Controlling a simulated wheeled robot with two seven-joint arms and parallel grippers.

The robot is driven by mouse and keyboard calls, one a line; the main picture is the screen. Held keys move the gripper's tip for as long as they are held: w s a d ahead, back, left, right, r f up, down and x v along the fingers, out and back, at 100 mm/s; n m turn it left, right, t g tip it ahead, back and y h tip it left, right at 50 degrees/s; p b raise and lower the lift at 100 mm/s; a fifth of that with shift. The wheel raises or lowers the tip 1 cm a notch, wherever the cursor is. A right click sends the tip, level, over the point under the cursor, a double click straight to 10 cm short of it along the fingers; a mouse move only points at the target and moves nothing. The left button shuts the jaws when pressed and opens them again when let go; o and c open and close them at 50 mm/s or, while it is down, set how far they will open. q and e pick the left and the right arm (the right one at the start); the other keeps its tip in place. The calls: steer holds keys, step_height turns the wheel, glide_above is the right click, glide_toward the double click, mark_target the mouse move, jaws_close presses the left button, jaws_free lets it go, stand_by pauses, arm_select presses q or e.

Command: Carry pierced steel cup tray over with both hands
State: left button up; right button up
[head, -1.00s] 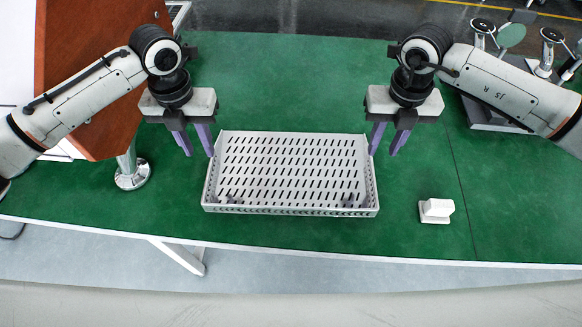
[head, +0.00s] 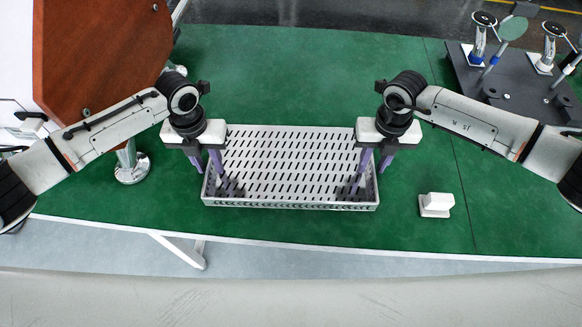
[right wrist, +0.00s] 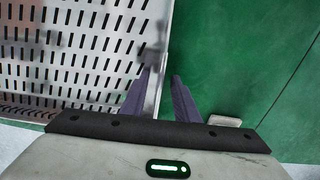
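The pierced steel cup tray (head: 290,205) lies flat on the green table, grey with rows of slots and low walls. My left gripper (head: 206,172) is at its left end, one purple finger outside the left wall and one over the inside. My right gripper (head: 371,172) is at its right end, fingers on either side of the right wall. In the right wrist view its fingers (right wrist: 160,98) stand apart, with the tray's edge (right wrist: 165,45) between them. Both grippers look open. Whether the fingers touch the walls is unclear.
A small white block (head: 436,205) sits on the table right of the tray. A brown panel (head: 100,55) on a metal post foot (head: 132,170) stands at the left. A dark stand with metal tools (head: 515,80) is at the back right. The table behind the tray is clear.

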arm_select(q)
jaws_close()
arm_select(e)
jaws_close()
steer(key=shift+r, duration=0.1)
stand_by(1.1)
